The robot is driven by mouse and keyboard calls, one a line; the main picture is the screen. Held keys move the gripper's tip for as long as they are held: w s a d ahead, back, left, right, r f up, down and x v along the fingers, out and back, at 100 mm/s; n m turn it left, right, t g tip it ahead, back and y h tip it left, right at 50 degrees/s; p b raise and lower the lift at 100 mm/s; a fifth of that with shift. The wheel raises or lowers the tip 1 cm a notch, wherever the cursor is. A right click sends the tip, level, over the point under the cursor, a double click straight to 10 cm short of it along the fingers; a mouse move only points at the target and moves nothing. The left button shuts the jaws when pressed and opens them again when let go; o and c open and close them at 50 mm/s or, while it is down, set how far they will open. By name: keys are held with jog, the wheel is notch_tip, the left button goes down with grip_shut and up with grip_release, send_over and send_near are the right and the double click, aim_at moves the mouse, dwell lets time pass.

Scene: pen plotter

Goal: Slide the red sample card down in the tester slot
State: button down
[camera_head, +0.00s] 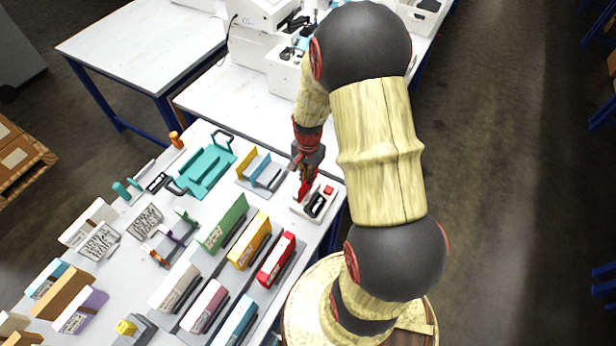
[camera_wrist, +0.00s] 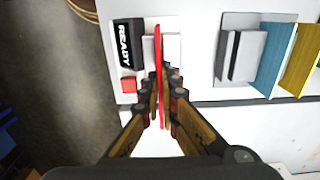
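The red sample card (camera_wrist: 160,72) shows edge-on as a thin red strip between the two fingers of my gripper (camera_wrist: 165,92) in the wrist view. The fingers are closed onto it from both sides. In the head view, the card (camera_head: 306,186) hangs upright below my gripper (camera_head: 308,168). The white tester (camera_wrist: 142,88) lies beneath, with a black READY display (camera_wrist: 124,44) and a red button (camera_wrist: 128,85). The card's far end is over the tester's grey slot part beside the display. I cannot tell how deep the card sits, as the fingers and card hide the slot.
A grey holder with blue (camera_wrist: 272,60) and yellow (camera_wrist: 300,60) cards stands right of the tester in the wrist view. In the head view, green (camera_head: 226,222), yellow (camera_head: 250,240) and red (camera_head: 276,258) binders stand on the table nearby. A teal tray (camera_head: 208,170) lies further left.

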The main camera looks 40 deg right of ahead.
jog(key=shift+f+b, duration=0.9)
jog(key=shift+f, duration=0.65)
jog(key=c, duration=2.3)
grip_release()
jog(key=o, duration=0.3)
jog(key=shift+o, duration=0.2)
notch_tip(320, 180, up, 12)
